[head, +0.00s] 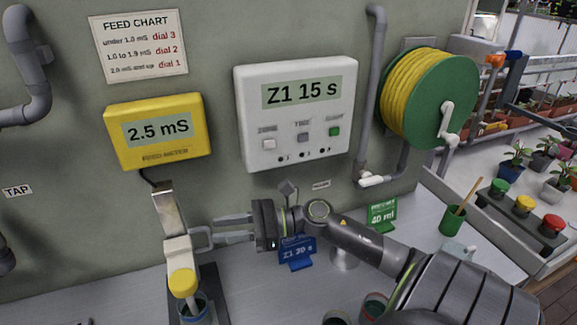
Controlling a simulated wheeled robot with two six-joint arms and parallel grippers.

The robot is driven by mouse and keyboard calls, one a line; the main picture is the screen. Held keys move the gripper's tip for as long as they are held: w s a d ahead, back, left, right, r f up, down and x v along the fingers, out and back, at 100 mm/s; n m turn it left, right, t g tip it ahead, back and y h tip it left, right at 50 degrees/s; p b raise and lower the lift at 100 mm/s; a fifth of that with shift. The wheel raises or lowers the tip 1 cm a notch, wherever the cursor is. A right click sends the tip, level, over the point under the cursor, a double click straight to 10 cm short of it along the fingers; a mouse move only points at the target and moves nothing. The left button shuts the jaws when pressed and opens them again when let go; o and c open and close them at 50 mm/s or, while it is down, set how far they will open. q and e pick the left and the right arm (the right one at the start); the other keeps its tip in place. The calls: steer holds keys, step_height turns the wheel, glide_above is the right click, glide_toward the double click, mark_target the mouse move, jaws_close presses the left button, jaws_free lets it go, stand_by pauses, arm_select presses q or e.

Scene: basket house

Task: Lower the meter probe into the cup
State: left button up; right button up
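The meter probe (182,283) has a yellow cap and hangs at the lower left on a pale bracket (176,245) with a side handle (203,232). It is over the mouth of a blue cup (195,306); its tip is hidden, so I cannot tell how deep it sits. The yellow feed meter (157,132) on the wall reads 2.5 mS. My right gripper (216,229) comes in from the right, with its fingers apart, right beside the handle. I cannot tell whether they touch it. My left gripper is not in view.
A white timer box (296,112) reads Z1 15 s. A feed chart (139,46) hangs above the meter. A blue card (297,252) and a green 40 ml card (382,215) stand on the counter. Dark-mouthed containers (374,306) are at the bottom. A hose reel (428,97) is on the right.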

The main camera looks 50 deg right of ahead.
steer(key=v, duration=1.3)
steer(key=shift+d+p, duration=0.25)
steer(key=shift+p, duration=0.1)
steer(key=shift+s, duration=0.1)
